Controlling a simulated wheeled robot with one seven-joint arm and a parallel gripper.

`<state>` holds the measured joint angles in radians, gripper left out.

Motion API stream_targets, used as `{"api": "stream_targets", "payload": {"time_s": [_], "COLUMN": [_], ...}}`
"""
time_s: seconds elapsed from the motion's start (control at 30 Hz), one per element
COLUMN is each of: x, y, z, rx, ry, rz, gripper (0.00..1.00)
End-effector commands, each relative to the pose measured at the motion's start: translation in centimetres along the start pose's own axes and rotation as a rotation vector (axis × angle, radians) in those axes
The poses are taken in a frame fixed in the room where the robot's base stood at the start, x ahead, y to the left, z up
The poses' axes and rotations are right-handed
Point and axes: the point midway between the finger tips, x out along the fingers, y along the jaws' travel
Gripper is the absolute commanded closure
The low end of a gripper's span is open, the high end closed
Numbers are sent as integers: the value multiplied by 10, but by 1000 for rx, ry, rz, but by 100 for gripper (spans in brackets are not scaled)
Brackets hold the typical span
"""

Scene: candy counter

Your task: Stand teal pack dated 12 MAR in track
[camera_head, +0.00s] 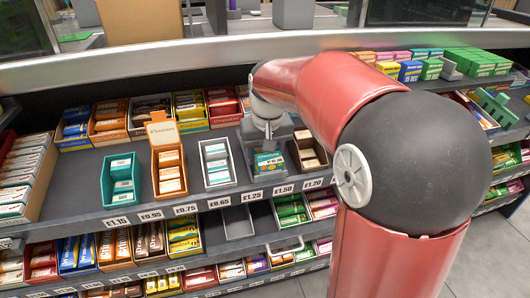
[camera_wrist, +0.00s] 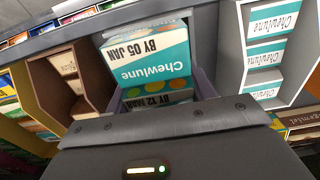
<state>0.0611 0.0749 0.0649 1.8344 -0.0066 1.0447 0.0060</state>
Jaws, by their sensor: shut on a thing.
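My gripper (camera_head: 268,130) is over a grey track in the middle of the shelf. In the wrist view its dark body fills the bottom and hides the fingertips. The teal pack dated 12 MAR (camera_wrist: 158,99) shows there as a strip with coloured dots, close against the gripper body and partly hidden by it. The gripper appears shut on this pack. Another teal Chewlune pack, dated 05 JAN (camera_wrist: 148,55), is just beyond it in the same track. In the head view a teal pack face (camera_head: 268,162) shows below the gripper; its date is too small to read.
A brown tray (camera_head: 308,150) stands to the track's right and a white tray (camera_head: 217,163) of teal packs to its left. An orange box (camera_head: 168,160) and a teal tray (camera_head: 121,180) stand further left. More filled boxes line the back and the lower shelf.

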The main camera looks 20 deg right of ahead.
Motion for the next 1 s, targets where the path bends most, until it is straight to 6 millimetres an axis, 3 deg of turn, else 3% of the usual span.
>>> {"api": "stream_targets", "payload": {"time_s": [0.03, 0.97, 1.0], "x": [13, 20, 20], "y": [0, 0, 0], "z": [4, 4, 4], "rx": [0, -1, -1], "ry": [-21, -19, -20], "rz": [-1, -1, -1], "gripper": [73, 73, 44]}}
